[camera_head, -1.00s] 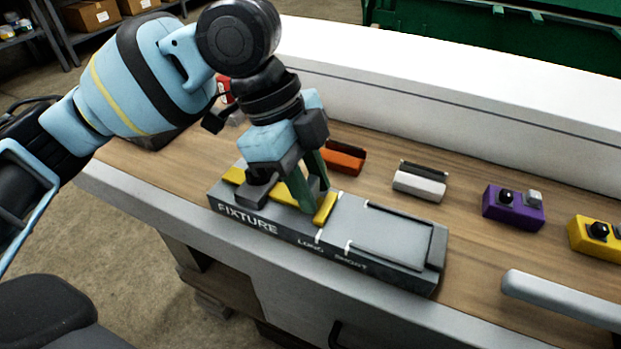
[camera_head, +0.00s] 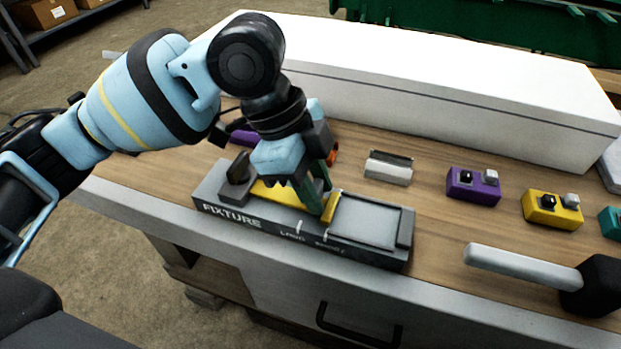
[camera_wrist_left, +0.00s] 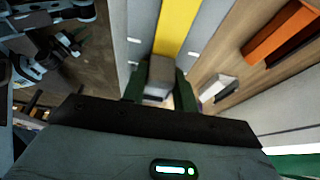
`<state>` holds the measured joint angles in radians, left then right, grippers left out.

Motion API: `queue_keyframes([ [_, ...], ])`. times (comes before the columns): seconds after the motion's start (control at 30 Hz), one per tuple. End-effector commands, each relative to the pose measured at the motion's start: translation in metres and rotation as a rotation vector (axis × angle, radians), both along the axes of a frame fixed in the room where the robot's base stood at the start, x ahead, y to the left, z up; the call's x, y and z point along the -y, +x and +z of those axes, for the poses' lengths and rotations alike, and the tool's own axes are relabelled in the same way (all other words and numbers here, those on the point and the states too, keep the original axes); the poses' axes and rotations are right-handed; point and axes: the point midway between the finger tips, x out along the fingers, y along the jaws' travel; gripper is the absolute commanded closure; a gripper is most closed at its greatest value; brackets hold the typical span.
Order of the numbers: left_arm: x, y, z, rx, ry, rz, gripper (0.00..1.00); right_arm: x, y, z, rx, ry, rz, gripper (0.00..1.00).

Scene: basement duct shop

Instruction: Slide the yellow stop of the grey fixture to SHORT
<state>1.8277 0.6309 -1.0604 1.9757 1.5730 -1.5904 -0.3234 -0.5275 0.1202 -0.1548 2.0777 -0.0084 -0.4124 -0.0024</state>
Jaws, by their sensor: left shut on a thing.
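The grey fixture (camera_head: 230,187) lies on the bench with FIXTURE, LONG and SHORT lettered on its front. Its yellow stop (camera_head: 270,192) is a long strip with a raised yellow end piece, which now stands about level with the white mark by SHORT; exact alignment is hard to tell. My left gripper (camera_head: 313,197) is over the fixture, its green fingers down at the stop and shut on it. In the left wrist view a grey block (camera_wrist_left: 160,78) sits between the fingers, in line with the yellow strip (camera_wrist_left: 177,28). The fingers partly hide the stop. My right gripper is out of view.
Behind the fixture is a grey-white block (camera_head: 388,168). To the right are a purple box (camera_head: 473,188), a yellow box (camera_head: 545,212) and a mallet-like tool (camera_head: 520,264) near the front edge. A long white case (camera_head: 440,100) closes off the back.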

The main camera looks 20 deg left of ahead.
Motion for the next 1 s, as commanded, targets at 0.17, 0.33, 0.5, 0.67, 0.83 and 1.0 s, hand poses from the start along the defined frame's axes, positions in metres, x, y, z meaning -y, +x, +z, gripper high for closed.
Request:
queue_keyframes([
  [0.17, 0.003, -0.001, 0.0, -0.001, -0.008, -0.004, 0.58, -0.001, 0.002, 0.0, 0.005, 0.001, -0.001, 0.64],
  [0.33, 0.002, -0.001, 0.0, -0.001, -0.006, -0.004, 0.49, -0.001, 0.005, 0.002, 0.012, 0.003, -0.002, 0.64],
  [0.5, 0.002, -0.001, 0.0, 0.0, -0.006, -0.002, 0.49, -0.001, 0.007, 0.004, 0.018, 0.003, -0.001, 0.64],
  [0.67, -0.003, 0.0, 0.012, 0.001, -0.005, -0.002, 0.49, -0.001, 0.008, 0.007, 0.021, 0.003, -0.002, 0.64],
  [0.83, -0.013, 0.0, 0.038, 0.001, -0.007, -0.001, 0.49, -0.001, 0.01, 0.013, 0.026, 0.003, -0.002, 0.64],
  [1.0, -0.022, 0.001, 0.06, 0.001, -0.007, -0.001, 0.49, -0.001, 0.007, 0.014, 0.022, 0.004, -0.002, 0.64],
])
